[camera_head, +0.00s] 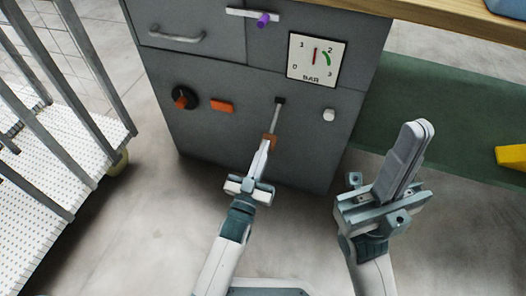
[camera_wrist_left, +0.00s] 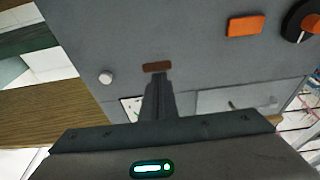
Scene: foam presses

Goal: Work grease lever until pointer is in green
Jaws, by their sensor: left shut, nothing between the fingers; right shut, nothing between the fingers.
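The grease lever (camera_head: 274,120) is a thin metal rod on a black pivot in the grey cabinet front, with a brown grip at its lower end. The grip also shows in the left wrist view (camera_wrist_left: 157,67). My left gripper (camera_head: 268,146) is shut and empty, its fingertips right at the grip; I cannot tell whether they touch it. The pressure gauge (camera_head: 316,60) is a white square marked 0 to 3 BAR. Its red pointer stands nearly upright, between 1 and 2, left of the green arc near 2. My right gripper (camera_head: 417,130) is shut and empty, right of the cabinet.
A white-decked railed cart (camera_head: 85,130) stands left. A wooden worktop (camera_head: 460,22) overhangs upper right.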

